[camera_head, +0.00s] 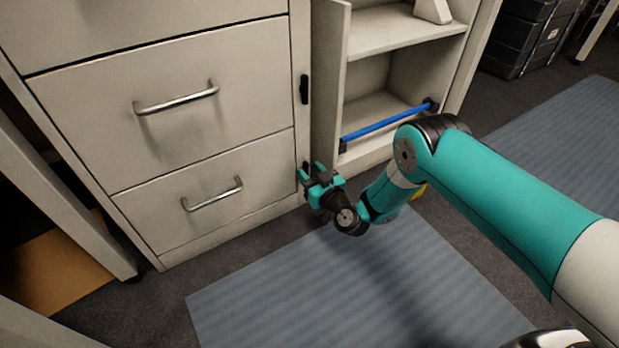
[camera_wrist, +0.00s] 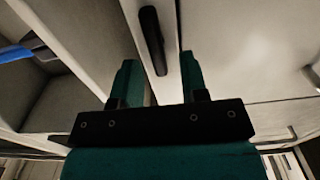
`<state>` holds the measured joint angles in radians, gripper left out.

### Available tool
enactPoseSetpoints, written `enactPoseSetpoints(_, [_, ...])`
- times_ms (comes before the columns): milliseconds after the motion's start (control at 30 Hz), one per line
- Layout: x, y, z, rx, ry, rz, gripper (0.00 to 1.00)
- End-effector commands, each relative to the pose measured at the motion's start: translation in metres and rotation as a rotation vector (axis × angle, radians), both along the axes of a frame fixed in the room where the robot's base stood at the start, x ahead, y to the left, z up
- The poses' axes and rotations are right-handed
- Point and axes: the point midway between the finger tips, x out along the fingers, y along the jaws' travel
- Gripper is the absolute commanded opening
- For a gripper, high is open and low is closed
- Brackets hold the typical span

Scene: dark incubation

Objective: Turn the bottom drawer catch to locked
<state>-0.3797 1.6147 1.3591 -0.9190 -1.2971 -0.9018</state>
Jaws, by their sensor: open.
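The bottom drawer (camera_head: 212,193) is shut, with a bar handle. Its catch (camera_head: 306,166) is a small dark piece on the narrow strip at the drawer's right edge, partly hidden by my gripper (camera_head: 314,177). In the wrist view a dark elongated catch (camera_wrist: 152,38) lies along the pale strip, its near end between the two teal fingers of my gripper (camera_wrist: 159,75). The fingers are apart, with gaps to the catch on both sides. I cannot tell whether they touch it.
An upper drawer (camera_head: 100,95) has its own upright dark catch (camera_head: 304,89). To the right, an open shelf unit has a blue bar (camera_head: 385,126) across its front, close to my arm. A blue-grey mat (camera_head: 330,290) lies on the floor.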

Motion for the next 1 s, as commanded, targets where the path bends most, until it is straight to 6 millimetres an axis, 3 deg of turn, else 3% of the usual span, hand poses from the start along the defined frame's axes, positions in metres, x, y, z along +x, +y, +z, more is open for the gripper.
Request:
enactPoseSetpoints(467, [0.0066,0.0038,0.0011,0.001,0.000,-0.002,0.40])
enactPoseSetpoints(667, [0.0067,0.0037,0.0010,0.001,0.000,-0.002,0.00])
enactPoseSetpoints(1000, [0.0069,0.0034,0.0013,0.024,0.015,-0.002,0.00])
